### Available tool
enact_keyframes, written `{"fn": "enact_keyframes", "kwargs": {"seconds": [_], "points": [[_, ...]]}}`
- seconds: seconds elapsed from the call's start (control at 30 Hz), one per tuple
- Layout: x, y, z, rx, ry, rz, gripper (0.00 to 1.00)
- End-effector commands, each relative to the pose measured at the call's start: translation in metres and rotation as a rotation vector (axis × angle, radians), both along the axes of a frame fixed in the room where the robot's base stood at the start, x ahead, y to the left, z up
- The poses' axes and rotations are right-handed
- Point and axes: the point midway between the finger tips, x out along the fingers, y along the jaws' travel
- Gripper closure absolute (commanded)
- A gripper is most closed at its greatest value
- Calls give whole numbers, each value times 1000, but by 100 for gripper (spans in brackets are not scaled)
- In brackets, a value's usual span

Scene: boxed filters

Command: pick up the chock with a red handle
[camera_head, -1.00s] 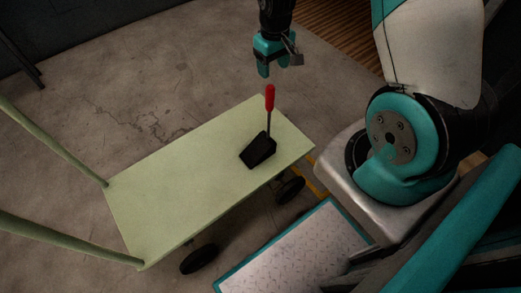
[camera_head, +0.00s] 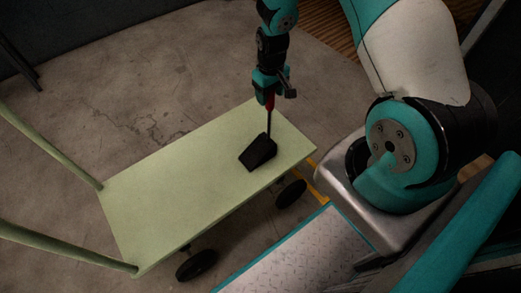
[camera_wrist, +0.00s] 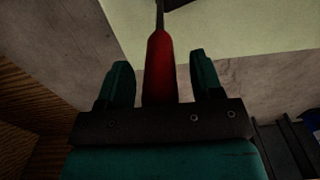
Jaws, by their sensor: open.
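The chock (camera_head: 258,152) is a black wedge lying on the pale green cart deck, with a thin dark rod rising from it to a red handle (camera_head: 270,102). My gripper (camera_head: 266,98) is at the top of the rod, over the red handle, and hides most of it in the head view. In the wrist view the red handle (camera_wrist: 160,70) stands between the two teal fingers of my gripper (camera_wrist: 160,82), with a visible gap on each side. The fingers are open.
The green flatbed cart (camera_head: 170,205) has dark wheels (camera_head: 196,264) and two push bars (camera_head: 60,248) at the left. Apart from the chock its deck is clear. Concrete floor surrounds it. My own base and arm fill the right side.

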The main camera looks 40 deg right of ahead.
Motion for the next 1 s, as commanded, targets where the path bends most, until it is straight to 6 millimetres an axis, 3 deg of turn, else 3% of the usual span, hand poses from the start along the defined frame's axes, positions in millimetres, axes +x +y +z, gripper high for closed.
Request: {"fn": "enact_keyframes", "kwargs": {"seconds": [0.07,0.1,0.33,0.77,1.0], "points": [[0,0,1,0,-1,0,40],[0,0,1,0,-1,0,44],[0,0,1,0,-1,0,97],[2,0,10,-1,-5,0,100],[2,0,46,-1,-7,0,100]]}}
